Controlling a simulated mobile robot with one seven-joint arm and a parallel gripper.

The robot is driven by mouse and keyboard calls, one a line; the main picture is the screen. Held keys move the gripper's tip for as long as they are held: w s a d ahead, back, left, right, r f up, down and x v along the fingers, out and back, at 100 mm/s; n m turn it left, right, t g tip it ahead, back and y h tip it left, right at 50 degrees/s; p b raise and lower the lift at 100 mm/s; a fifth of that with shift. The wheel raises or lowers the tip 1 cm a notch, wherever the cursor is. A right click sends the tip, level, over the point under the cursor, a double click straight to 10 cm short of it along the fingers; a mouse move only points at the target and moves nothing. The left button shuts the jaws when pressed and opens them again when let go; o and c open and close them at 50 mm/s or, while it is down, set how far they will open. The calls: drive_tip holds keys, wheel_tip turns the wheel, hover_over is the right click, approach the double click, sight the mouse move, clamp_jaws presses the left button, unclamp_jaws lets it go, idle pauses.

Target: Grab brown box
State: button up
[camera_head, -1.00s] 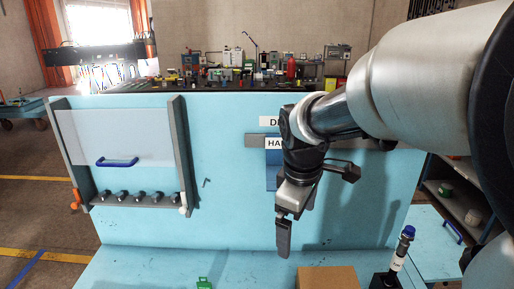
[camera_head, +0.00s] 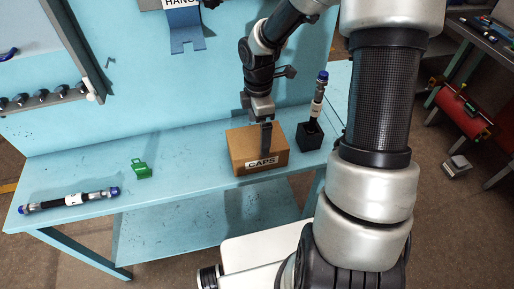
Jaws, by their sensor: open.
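The brown box (camera_head: 242,147), with a white "CAPS" label on its front, sits on the blue bench top (camera_head: 185,150) near the front edge. My gripper (camera_head: 266,138) points down at the box, with one finger in front of its upper face and front side. The jaws are open. The other finger is hard to make out, and I cannot tell whether the gripper touches the box.
A black holder (camera_head: 309,136) with an upright blue-capped hose (camera_head: 318,98) stands right of the box. A green part (camera_head: 141,168) and a lying hose (camera_head: 70,200) are to the left. The blue panel (camera_head: 170,85) rises behind. Bench space between the green part and box is clear.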

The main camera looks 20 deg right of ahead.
sight(258, 138)
wheel_tip(258, 138, down, 4)
drive_tip(key=shift+r, duration=0.25)
drive_tip(key=shift+s+a+f+b, duration=0.1)
drive_tip(key=shift+a+f+b, duration=0.1)
drive_tip(key=shift+f, duration=1.15)
drive_tip(key=shift+a+f+b, duration=0.1)
drive_tip(key=shift+f+b, duration=0.1)
drive_tip(key=shift+f, duration=1.1)
drive_tip(key=shift+c, duration=0.4)
drive_tip(key=shift+r, duration=0.1)
drive_tip(key=c, duration=1.7)
